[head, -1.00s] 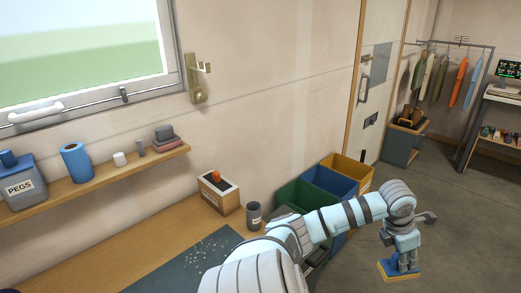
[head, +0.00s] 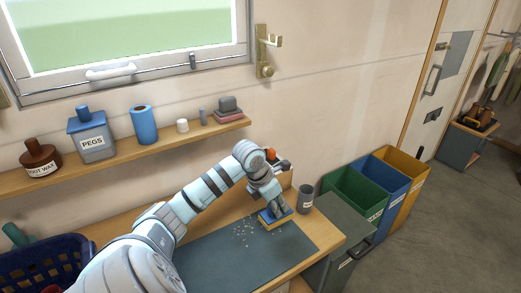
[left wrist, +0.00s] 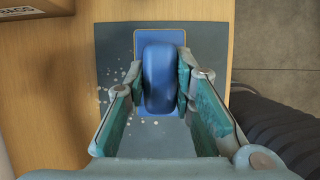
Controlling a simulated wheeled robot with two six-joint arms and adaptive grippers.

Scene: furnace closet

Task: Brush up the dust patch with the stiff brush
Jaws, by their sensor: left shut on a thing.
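The stiff brush (head: 274,219) has a blue body and a yellow lower edge. My left gripper (head: 277,205) is shut on its blue handle, which also shows between the fingers in the left wrist view (left wrist: 159,80). The brush is over the right part of the dark mat (head: 205,262), at the right edge of the dust patch (head: 243,236); I cannot tell whether it touches the mat. The dust is a scatter of pale specks, also seen left of and below the brush in the left wrist view (left wrist: 120,92). My right gripper is not in view.
A dark cup (head: 306,197) stands close right of the brush, and a wooden box is partly hidden behind my left gripper. A blue basket (head: 45,266) is at the left. A shelf (head: 110,163) with jars runs above the bench. Bins (head: 358,196) stand beyond the bench's right end.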

